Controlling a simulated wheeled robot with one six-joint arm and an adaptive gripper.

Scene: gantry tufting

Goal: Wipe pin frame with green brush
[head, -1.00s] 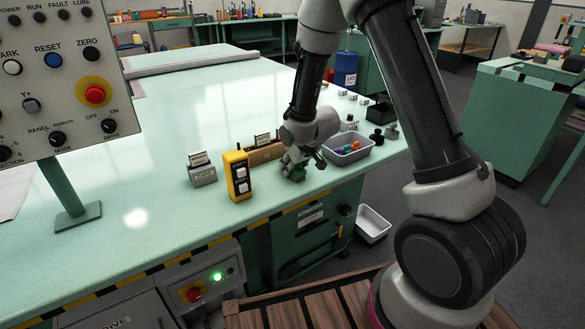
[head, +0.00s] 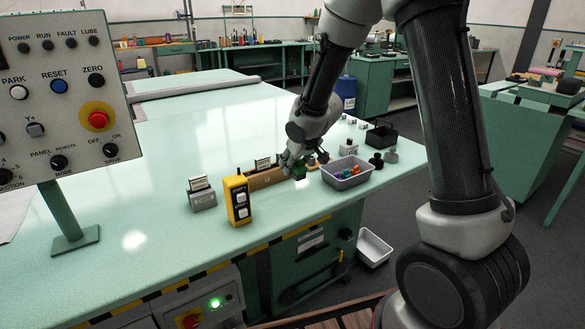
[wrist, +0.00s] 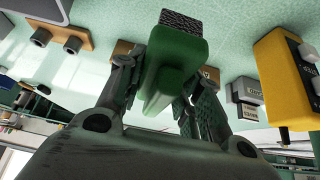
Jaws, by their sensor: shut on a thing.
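My gripper (head: 296,167) is shut on the green brush (wrist: 173,68), low over the table, between the wooden strip and the grey bin. In the wrist view the brush sits between the two fingers, its dark, rough face (wrist: 182,20) at the far end. The brush shows only as a small green patch (head: 300,172) in the head view. A long brown wooden strip (head: 265,181) lies just left of my gripper and may be the pin frame; I cannot make out pins. Whether the brush touches it I cannot tell.
A yellow button box (head: 237,201) and a grey card holder (head: 201,196) stand left of the strip. A grey bin (head: 348,182) with coloured pieces stands right of my gripper. A control panel (head: 65,110) rises at the left. The table's middle (head: 190,130) is clear.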

